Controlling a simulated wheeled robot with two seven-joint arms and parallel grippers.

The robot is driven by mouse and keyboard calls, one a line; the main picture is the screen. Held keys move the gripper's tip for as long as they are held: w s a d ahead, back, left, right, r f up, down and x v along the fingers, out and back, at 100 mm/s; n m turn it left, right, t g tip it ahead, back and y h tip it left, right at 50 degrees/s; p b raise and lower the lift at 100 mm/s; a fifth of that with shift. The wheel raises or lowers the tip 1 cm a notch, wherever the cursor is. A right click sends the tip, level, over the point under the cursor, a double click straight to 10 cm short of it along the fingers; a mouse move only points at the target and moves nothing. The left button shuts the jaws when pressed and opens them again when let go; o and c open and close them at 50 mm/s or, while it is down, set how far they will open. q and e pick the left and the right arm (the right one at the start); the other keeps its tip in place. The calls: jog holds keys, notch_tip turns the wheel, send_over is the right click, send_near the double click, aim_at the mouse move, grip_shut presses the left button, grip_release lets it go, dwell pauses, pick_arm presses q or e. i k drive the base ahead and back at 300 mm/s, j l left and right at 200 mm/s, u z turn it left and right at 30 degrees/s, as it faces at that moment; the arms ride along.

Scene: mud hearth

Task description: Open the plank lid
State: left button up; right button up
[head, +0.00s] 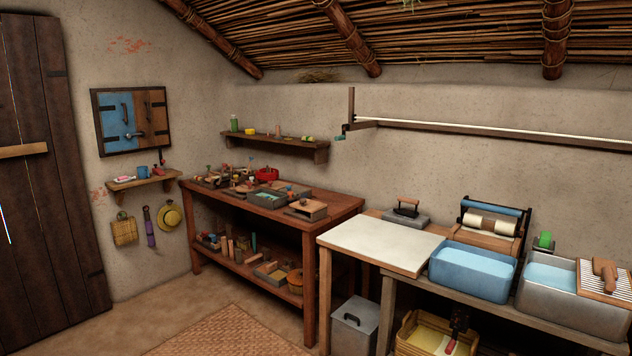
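No plank lid can be told for certain from this distance. A small wooden box with a flat top (307,207) sits at the near right end of the brown table (335,204), and its lid looks closed.
Small items crowd the brown table and its lower shelf (265,272). Blue-water basins (470,272) and a roller press (490,225) stand on the right bench. A yellow-lined crate (432,338) is beneath. A woven mat (225,335) covers open floor. A dark plank door (50,160) is at left.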

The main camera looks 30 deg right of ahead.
aim_at(275, 184)
jog(key=i+l+z, duration=0.15)
jog(key=i+z, duration=0.45)
jog(key=z, duration=0.15)
jog(key=i+z, duration=0.35)
jog(key=i+j+z, duration=0.15)
jog(key=i, duration=0.45)
jog(key=i+j+z, duration=0.15)
jog(key=i+j, duration=0.25)
jog(key=i, duration=0.15)
jog(key=i+j+z, duration=0.1)
jog(key=i+j, duration=0.3)
jog(key=i, duration=0.15)
jog(key=i+j, duration=0.4)
jog(key=i, duration=0.25)
